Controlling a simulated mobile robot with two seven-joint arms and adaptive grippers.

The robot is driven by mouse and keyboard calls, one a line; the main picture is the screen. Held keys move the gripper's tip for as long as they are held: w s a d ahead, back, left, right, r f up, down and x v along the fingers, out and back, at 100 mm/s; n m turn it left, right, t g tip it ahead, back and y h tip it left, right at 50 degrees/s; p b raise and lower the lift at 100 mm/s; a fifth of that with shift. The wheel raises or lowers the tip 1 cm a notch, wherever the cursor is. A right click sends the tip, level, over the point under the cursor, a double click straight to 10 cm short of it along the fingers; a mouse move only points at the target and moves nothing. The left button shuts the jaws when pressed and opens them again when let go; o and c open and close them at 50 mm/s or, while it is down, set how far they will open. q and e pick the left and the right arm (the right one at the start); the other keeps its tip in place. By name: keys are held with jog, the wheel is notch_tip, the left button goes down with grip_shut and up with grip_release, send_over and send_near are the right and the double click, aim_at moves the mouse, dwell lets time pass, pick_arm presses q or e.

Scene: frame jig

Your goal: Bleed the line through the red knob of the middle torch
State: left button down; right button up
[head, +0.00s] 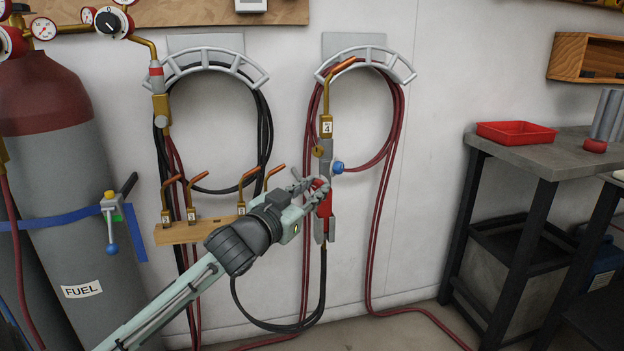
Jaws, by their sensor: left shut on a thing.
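A torch (326,150) with a copper tip and a tag reading 4 hangs upright under the right-hand grey hose hanger. A blue knob (338,168) sticks out on its right side. Red shows lower on the torch body, where my left gripper (313,187) reaches in from the left. The gripper is shut on the red knob (323,195), which its fingers partly hide. Another torch (160,100) hangs at the left hanger. Whether the torch tagged 4 is the middle one cannot be told from this view alone. My right gripper is out of view.
A wooden rack (180,233) with several spare tips is on the wall behind my left arm. A fuel cylinder (60,190) stands at the left. Dark red hoses (375,230) hang close around the torch. A workbench with a red tray (515,132) stands at the right.

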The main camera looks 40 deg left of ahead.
pick_arm(q)
jog(key=m+p, duration=0.1)
jog(key=m, duration=0.3)
jog(key=shift+m+p, duration=0.3)
jog(key=shift+p, duration=0.1)
jog(key=shift+m, duration=0.5)
jog(key=m, duration=0.4)
jog(key=shift+d+f, duration=0.1)
jog(key=m, duration=0.5)
jog(key=shift+m, duration=0.4)
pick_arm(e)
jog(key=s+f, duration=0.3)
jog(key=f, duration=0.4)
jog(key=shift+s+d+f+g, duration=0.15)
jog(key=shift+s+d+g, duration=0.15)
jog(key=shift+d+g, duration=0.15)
pick_arm(q)
jog(key=c, duration=1.3)
grip_release()
jog(key=s, duration=0.8)
jog(key=s+d, duration=0.1)
jog(key=s, duration=0.3)
